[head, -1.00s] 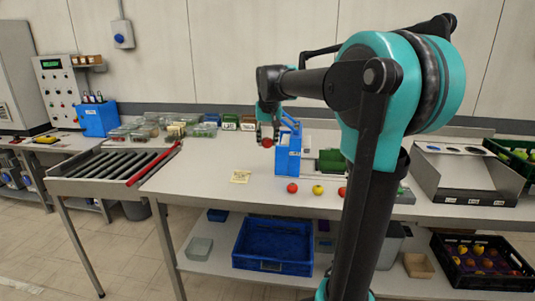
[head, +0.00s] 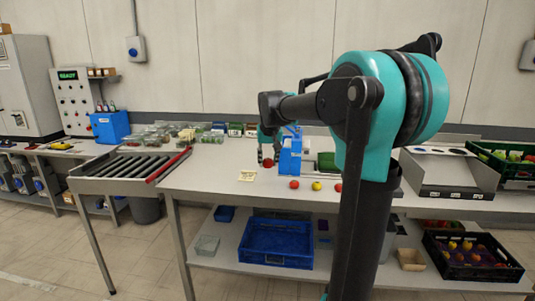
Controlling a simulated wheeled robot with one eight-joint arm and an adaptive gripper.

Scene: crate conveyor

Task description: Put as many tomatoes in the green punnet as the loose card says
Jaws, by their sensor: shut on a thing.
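My gripper (head: 267,153) is shut on a red tomato (head: 268,163). It holds it low over the table, left of a blue box-like stand (head: 290,158) and behind the card. The loose card (head: 247,176) lies flat on the table; its writing is too small to read. A red tomato (head: 294,184), a yellow one (head: 317,186) and another red one (head: 338,187) lie in a row near the front. A green container (head: 326,161), possibly the green punnet, is right of the blue stand and partly hidden by my arm; its inside cannot be made out.
A roller conveyor (head: 131,166) with a red bar (head: 168,164) is at the left. Several clear punnets (head: 160,138) stand behind it. A blue crate (head: 275,244) sits on the lower shelf. The table around the card is clear.

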